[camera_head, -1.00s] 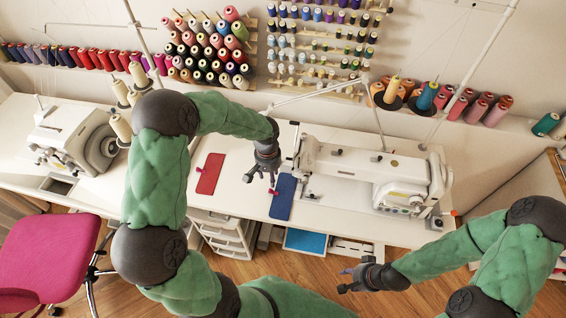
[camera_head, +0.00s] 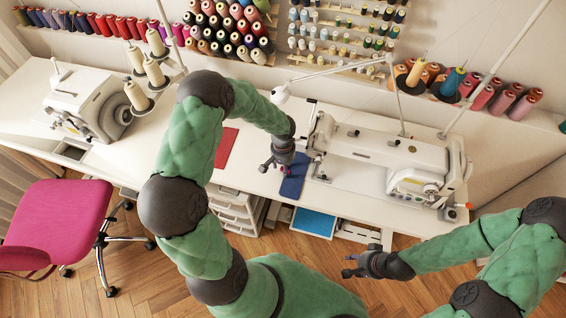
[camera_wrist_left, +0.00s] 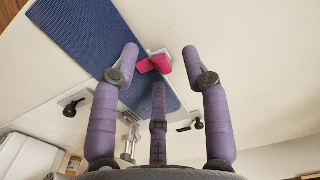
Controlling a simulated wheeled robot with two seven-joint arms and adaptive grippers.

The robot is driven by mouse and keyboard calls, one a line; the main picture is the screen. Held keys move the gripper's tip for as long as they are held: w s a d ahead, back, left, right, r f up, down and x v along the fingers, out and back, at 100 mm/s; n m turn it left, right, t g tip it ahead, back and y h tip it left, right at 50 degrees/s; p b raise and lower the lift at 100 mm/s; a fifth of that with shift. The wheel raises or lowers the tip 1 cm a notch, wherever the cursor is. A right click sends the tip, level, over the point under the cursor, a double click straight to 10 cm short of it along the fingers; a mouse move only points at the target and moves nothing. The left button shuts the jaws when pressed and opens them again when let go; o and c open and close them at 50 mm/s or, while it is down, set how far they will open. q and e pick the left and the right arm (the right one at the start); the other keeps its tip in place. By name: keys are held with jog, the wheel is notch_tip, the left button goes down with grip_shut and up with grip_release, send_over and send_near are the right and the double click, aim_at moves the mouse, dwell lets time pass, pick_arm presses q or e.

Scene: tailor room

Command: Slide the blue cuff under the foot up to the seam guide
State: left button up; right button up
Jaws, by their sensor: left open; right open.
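The blue cuff (camera_head: 292,187) lies flat on the white table, left of the sewing machine (camera_head: 385,155). It also shows in the left wrist view (camera_wrist_left: 80,38), with a pink tab (camera_wrist_left: 153,64) at its edge. My left gripper (camera_head: 269,168) is open and empty, close above the cuff's left side. In the left wrist view its fingers (camera_wrist_left: 160,65) spread on either side of the pink tab, without closing on it. My right gripper (camera_head: 347,265) is open and empty, in front of the table, away from the cuff.
A red cuff (camera_head: 226,147) lies left of the blue one, partly behind my left arm. A second machine (camera_head: 90,102) stands at the far left. Thread cones (camera_head: 146,75) stand behind my arm. A pink chair (camera_head: 55,222) is at the front left.

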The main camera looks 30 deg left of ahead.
aim_at(289, 172)
pick_arm(q)
grip_shut()
jog(key=shift+d, duration=0.15)
dwell(0.9)
jog(key=shift+w+d+b, duration=0.15)
jog(key=shift+d+b, duration=0.15)
jog(key=shift+d, duration=0.2)
jog(key=shift+w+d+b, duration=0.15)
jog(key=shift+d+b, duration=0.15)
jog(key=shift+d, duration=0.2)
grip_release()
notch_tip(289, 172, up, 12)
dwell(0.5)
